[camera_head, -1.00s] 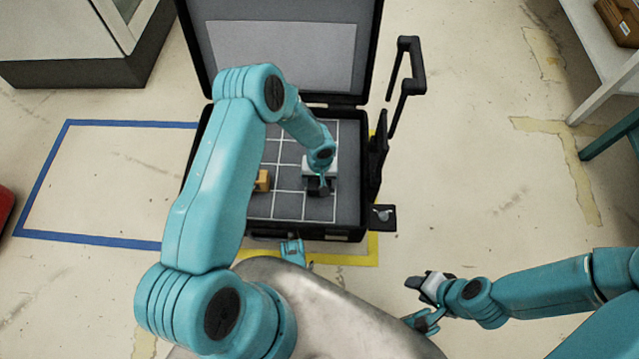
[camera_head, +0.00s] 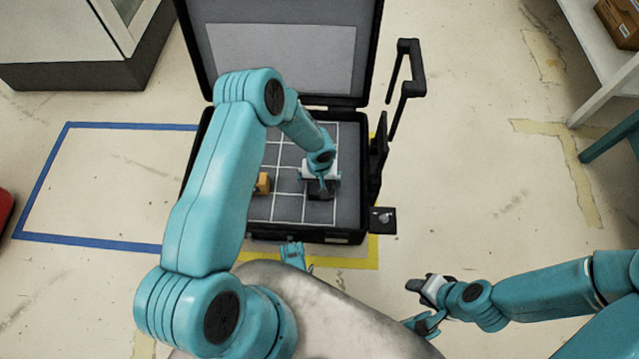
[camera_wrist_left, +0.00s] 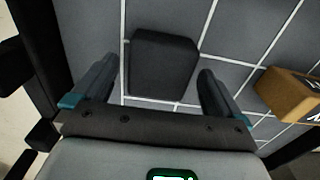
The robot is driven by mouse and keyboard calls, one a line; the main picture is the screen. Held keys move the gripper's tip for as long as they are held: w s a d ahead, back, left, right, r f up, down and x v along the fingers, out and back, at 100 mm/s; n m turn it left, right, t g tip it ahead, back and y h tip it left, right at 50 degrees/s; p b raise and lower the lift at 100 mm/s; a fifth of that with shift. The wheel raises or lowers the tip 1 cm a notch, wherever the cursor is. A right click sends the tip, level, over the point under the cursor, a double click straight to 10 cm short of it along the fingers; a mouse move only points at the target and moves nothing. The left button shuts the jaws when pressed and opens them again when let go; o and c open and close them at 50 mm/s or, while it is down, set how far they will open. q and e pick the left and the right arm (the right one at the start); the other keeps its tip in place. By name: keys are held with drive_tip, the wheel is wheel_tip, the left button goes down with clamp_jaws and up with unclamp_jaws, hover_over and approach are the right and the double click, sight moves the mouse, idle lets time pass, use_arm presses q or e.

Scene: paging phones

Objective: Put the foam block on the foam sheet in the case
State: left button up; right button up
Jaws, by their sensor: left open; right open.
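The dark grey foam block (camera_wrist_left: 160,65) lies on the grey foam sheet (camera_wrist_left: 240,30) with white grid lines, inside the open black case (camera_head: 300,236). The block also shows in the head view (camera_head: 322,191), partly covered by my left gripper (camera_head: 321,180). In the left wrist view my left gripper (camera_wrist_left: 157,78) is open, with one finger on each side of the block and visible gaps between fingers and block. My right gripper (camera_head: 417,286) is empty, outside the case at the lower right; its fingers are small in view.
An orange-brown box (camera_head: 262,184) sits on the sheet left of the block; it also shows in the wrist view (camera_wrist_left: 290,95). The case lid (camera_head: 285,55) stands open behind. A black handle (camera_head: 409,70) rises at its right.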

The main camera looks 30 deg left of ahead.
use_arm(q)
wheel_tip(320, 180, up, 10)
drive_tip(key=p, duration=0.4)
drive_tip(key=s+d+r+m+h, duration=0.1)
drive_tip(key=s+d+h, duration=0.1)
drive_tip(key=s+d, duration=0.3)
drive_tip(key=s+d+r+m+h, duration=0.2)
drive_tip(key=s+d, duration=0.3)
drive_tip(key=s, duration=0.8)
drive_tip(key=shift+d+t, duration=0.3)
drive_tip(key=shift+d, duration=0.1)
use_arm(e)
drive_tip(key=r, duration=0.2)
drive_tip(key=s+r, duration=0.1)
drive_tip(key=shift+a+r, duration=0.4)
use_arm(q)
drive_tip(key=shift+s+r, duration=0.1)
wheel_tip(320, 180, up, 29)
drive_tip(key=p, duration=2.9)
drive_tip(key=shift+s+d+r, duration=0.2)
drive_tip(key=shift+s+d, duration=0.05)
use_arm(e)
wheel_tip(320, 180, up, 30)
drive_tip(key=shift+s+a+f+n+g, duration=0.25)
drive_tip(key=shift+n+g, duration=0.05)
